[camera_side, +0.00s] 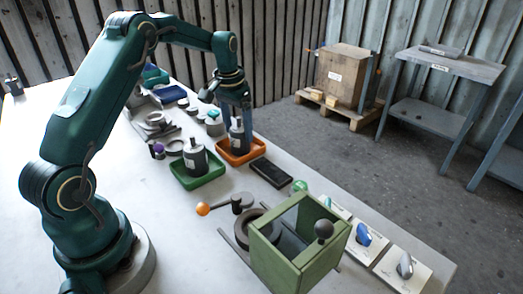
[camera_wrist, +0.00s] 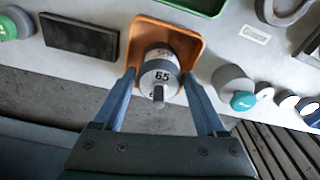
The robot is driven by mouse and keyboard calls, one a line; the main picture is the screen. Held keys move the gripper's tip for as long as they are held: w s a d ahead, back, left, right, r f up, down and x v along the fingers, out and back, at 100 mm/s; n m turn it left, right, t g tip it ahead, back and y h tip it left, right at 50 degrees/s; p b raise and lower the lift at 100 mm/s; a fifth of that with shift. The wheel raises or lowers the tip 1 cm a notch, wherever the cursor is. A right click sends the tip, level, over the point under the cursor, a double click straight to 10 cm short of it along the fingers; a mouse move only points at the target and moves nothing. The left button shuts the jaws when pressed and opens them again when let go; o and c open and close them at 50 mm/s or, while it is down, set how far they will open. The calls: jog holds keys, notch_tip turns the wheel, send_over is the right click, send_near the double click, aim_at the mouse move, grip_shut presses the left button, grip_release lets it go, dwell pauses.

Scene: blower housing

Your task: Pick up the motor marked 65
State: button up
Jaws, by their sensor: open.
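The motor marked 65 (camera_wrist: 159,75) stands in an orange tray (camera_wrist: 140,33), its light top with a shaft facing the wrist camera. In the side view the same motor (camera_side: 237,138) shows as a dark cylinder in the orange tray (camera_side: 250,155). My gripper (camera_wrist: 157,78) is open, with one blue finger on each side of the motor. In the side view my gripper (camera_side: 238,120) is low over the orange tray, and its fingers partly hide the motor. I cannot tell whether either finger touches it.
A second motor (camera_side: 195,160) stands in a green tray (camera_side: 210,181) close by. A black flat block (camera_side: 271,172) lies near the orange tray. A green frame (camera_side: 290,262) with a black knob stands at the front. A grey cylinder with a teal end (camera_wrist: 236,88) is right of the tray.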

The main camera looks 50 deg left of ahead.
aim_at(239, 128)
jog(key=f, duration=0.3)
jog(key=shift+w+f, duration=0.2)
grip_shut()
jog(key=shift+r, duration=0.1)
jog(key=shift+r, duration=0.1)
